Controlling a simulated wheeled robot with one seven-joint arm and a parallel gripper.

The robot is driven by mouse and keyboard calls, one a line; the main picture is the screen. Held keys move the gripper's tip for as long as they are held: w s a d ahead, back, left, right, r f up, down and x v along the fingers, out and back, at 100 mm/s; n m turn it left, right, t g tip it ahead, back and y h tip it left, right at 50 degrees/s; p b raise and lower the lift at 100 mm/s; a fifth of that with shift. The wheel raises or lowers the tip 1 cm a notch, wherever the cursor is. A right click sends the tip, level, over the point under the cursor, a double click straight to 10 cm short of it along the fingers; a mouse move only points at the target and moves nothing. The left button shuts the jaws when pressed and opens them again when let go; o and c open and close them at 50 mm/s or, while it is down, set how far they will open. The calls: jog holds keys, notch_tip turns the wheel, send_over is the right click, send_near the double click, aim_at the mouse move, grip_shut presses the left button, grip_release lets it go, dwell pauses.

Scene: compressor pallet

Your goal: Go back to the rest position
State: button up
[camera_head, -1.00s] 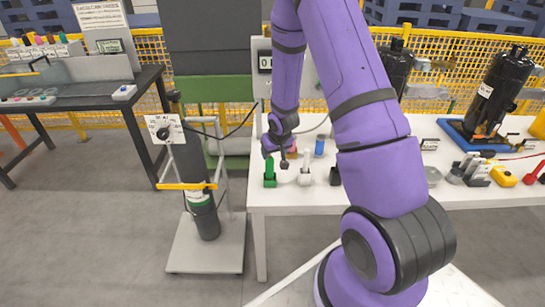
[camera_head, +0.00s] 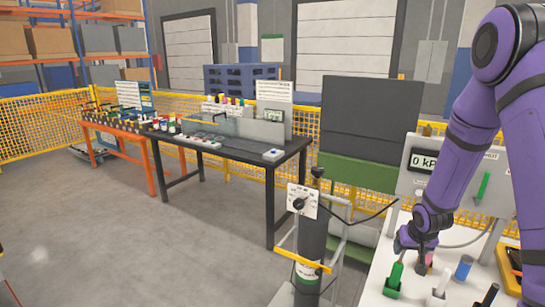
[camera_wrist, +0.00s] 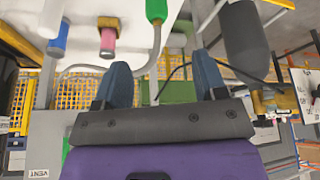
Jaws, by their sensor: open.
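My gripper (camera_head: 420,262) hangs over the left end of the white table (camera_head: 378,290), among small coloured fittings. In the wrist view (camera_wrist: 160,78) its two blue-grey fingers stand wide apart with nothing between them. A green fitting (camera_head: 396,276) stands just left of it and a white one (camera_head: 440,286) to its right. A blue one (camera_head: 463,268) is further right. The wrist view also shows blue (camera_wrist: 59,40), pink (camera_wrist: 107,42) and green (camera_wrist: 156,11) fittings beyond the fingers. My purple arm covers part of the table.
A gas cylinder (camera_head: 312,240) on a cart with a dial stands left of the table. A gauge box (camera_head: 418,188) reading 0 kP stands behind the fittings. A dark workbench (camera_head: 225,150) and an orange one (camera_head: 130,135) stand further left. Open floor lies at left.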

jog(key=a+v, duration=0.2)
jog(key=v, duration=1.1)
jog(key=a+v, duration=0.2)
jog(key=v, duration=1.1)
jog(key=s+a+r, duration=0.2)
jog(key=s+r, duration=0.1)
jog(key=s, duration=0.3)
jog(key=s+a+r+n, duration=0.1)
jog(key=s+a+r, duration=0.1)
jog(key=s+r, duration=0.2)
jog(key=s+a+r+n+y, duration=0.1)
jog(key=s+a+r, duration=0.2)
jog(key=s, duration=0.7)
jog(key=shift+s+r+t, duration=0.2)
jog(key=shift+r+t, duration=0.2)
